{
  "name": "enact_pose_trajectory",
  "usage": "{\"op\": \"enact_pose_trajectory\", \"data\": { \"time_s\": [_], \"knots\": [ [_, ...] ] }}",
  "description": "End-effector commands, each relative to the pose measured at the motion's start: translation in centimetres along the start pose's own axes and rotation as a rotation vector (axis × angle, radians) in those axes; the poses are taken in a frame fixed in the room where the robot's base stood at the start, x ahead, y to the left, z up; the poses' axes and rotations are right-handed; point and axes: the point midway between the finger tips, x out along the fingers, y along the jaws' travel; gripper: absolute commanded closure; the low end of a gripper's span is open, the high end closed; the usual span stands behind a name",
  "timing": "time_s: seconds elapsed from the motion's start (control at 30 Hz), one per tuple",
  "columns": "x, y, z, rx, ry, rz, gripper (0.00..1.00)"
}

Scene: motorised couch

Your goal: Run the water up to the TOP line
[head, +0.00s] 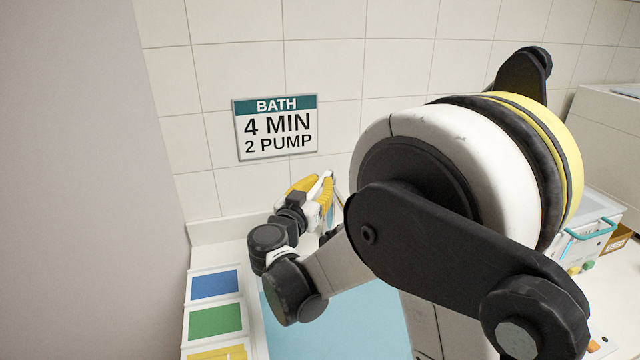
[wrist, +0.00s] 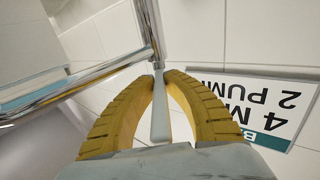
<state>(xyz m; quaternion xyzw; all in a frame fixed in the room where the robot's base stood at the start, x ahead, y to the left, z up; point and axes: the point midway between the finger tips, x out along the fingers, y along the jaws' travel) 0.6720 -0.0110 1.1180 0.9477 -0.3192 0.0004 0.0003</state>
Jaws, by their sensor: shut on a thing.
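My gripper (head: 318,190) is up against the tiled wall, below and to the right of the sign. In the wrist view its two yellow fingers (wrist: 160,76) are closed around a slim grey lever (wrist: 160,112). The lever joins chrome tubing (wrist: 105,68) that runs off to the left. In the head view my arm and gripper hide most of the tap. A light-blue surface (head: 335,325) lies below my arm; I cannot tell whether it is water or a basin floor. No TOP line is visible.
A wall sign (head: 277,127) reads "BATH 4 MIN 2 PUMP"; it also shows upside down in the wrist view (wrist: 262,108). Blue (head: 214,284), green (head: 215,321) and yellow (head: 218,354) panels line the left side. A white box with a teal handle (head: 594,229) stands at right.

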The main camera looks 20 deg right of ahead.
Motion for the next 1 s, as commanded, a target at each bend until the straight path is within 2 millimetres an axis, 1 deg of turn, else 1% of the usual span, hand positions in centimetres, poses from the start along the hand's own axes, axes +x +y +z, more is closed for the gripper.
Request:
{"op": "enact_pose_trajectory", "data": {
  "time_s": [0.2,0.4,0.53,0.77,0.8,0.87,0.9,1.0],
  "knots": [
    [0.2,1.4,0.0,0.000,-0.001,-0.152,1.00],
    [0.4,2.1,0.0,0.000,-0.001,-0.280,1.00],
    [0.3,2.1,0.0,0.000,-0.001,-0.310,1.00],
    [0.3,2.0,0.0,0.000,-0.001,-0.312,1.00],
    [0.3,2.0,0.0,0.000,-0.001,-0.312,0.85],
    [0.3,2.0,0.0,0.000,-0.001,-0.311,0.66],
    [0.3,2.0,0.0,0.000,-0.001,-0.311,0.64],
    [0.3,2.0,0.0,0.000,-0.001,-0.311,0.64]
  ]
}}
